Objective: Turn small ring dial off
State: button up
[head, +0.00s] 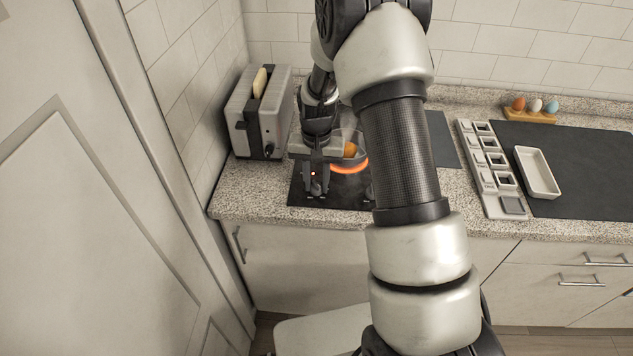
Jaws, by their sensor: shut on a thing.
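My gripper (315,188) points down at the cooktop's front left and is shut on a small dial (316,189), mostly hidden between the fingers. I cannot read the dial's setting. A small red light (313,174) shows at the fingers. A ring (350,168) glows orange behind and to the right of my gripper. A clear pot (358,138) with an orange thing in it stands at that ring, partly hidden by my arm. Another dial (369,193) shows partly at my arm's edge.
A grey toaster (260,115) with bread stands close to the left, near the tiled wall. To the right are a compartmented strip (488,165), a white dish (537,172) on a dark mat (590,165), and an egg holder (530,115). My arm hides the middle.

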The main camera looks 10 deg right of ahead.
jog(key=n+b, duration=0.1)
jog(key=n, duration=0.2)
jog(key=n+b, duration=0.1)
jog(key=n, duration=0.6)
jog(key=shift+n+b, duration=0.3)
jog(key=shift+n, duration=0.1)
jog(key=n, duration=0.3)
jog(key=shift+n, duration=0.3)
jog(key=n+p, duration=0.1)
jog(key=n, duration=0.2)
jog(key=shift+r+n, duration=0.1)
jog(key=shift+n, duration=0.2)
jog(key=n+p, duration=0.1)
jog(key=n, duration=0.2)
jog(key=shift+n, duration=0.3)
jog(key=n+p, duration=0.2)
jog(key=n, duration=0.4)
jog(key=o, duration=1.1)
jog(key=shift+c, duration=0.2)
